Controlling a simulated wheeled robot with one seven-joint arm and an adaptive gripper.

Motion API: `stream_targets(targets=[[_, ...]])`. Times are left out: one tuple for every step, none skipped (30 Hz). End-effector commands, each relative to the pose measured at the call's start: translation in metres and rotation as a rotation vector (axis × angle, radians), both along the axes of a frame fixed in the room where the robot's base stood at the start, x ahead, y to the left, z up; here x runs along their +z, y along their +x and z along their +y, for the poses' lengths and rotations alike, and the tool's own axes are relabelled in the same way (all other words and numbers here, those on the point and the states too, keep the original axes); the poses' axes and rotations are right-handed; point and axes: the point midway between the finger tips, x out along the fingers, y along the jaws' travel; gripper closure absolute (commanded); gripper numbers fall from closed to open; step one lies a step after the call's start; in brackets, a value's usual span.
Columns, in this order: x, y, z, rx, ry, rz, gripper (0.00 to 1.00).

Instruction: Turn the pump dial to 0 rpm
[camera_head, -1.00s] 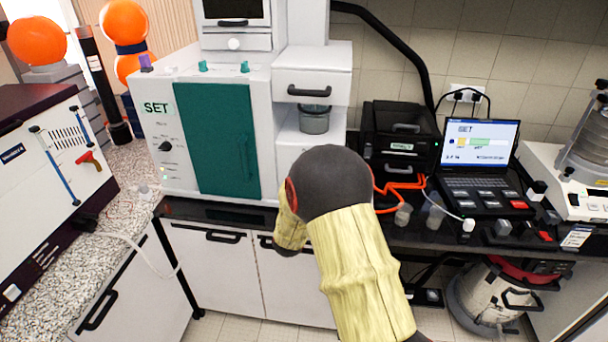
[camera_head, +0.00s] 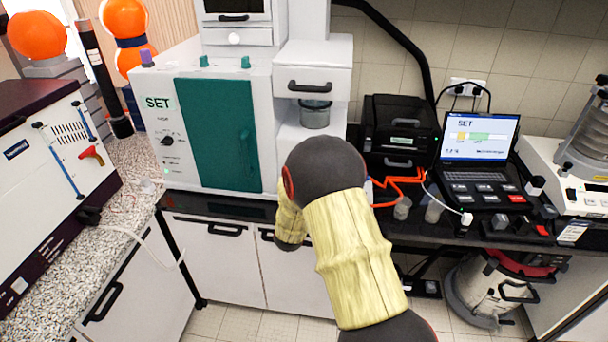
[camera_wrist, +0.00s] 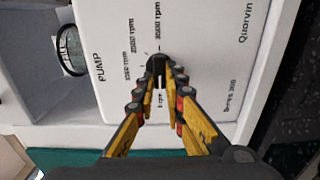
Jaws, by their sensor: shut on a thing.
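The pump dial (camera_wrist: 157,60) is a small dark knob on a white panel (camera_wrist: 205,60) marked PUMP in the wrist view. The rpm labels, including 0 rpm and 3500 rpm, stand around it; the picture is turned on its side. My gripper (camera_wrist: 158,78) is shut on the dial, one finger on each side. The fingers cover much of the knob, and I cannot tell where its pointer stands. In the head view my arm hides the dial and my gripper; only a strip of the pump panel (camera_head: 293,150) shows.
A glass jar (camera_wrist: 72,50) stands in a recess beside the panel; it also shows in the head view (camera_head: 316,114) under a drawer. A teal door (camera_head: 215,135) is left of the pump. A laptop (camera_head: 480,150) and orange cable (camera_head: 395,182) lie to the right.

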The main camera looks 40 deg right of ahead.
Motion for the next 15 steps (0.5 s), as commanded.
stream_targets(targets=[[0.0, -0.0001, -0.0006, -0.001, 0.0, 0.0, 1.0], [0.0, -0.0001, -0.0006, -0.001, 0.0, 0.0, 1.0], [0.0, -0.0001, -0.0006, -0.001, 0.0, 0.0, 1.0], [0.0, -0.0001, -0.0006, -0.001, 0.0, 0.0, 0.87], [0.0, -0.0001, -0.0006, -0.001, 0.0, 0.0, 0.85], [0.0001, -0.0001, -0.0006, -0.001, 0.0, 0.0, 0.83], [0.0001, -0.0001, -0.0006, -0.001, 0.0, 0.0, 0.81], [0.0001, -0.0001, -0.0006, -0.001, 0.0, 0.0, 0.8], [0.0002, -0.0001, -0.0006, -0.001, 0.0, 0.0, 0.77], [0.0002, -0.0001, -0.0006, -0.001, 0.0, 0.0, 0.76], [0.0003, 0.0, -0.0006, -0.001, 0.001, -0.001, 0.74], [0.0004, 0.0, -0.0006, -0.001, 0.0, -0.001, 0.72], [0.0004, 0.0, -0.0006, -0.001, 0.0, -0.001, 0.7], [0.0004, 0.0, -0.0006, -0.001, 0.0, -0.001, 0.7], [0.0005, 0.0, -0.0006, -0.001, 0.0, -0.001, 0.7]])
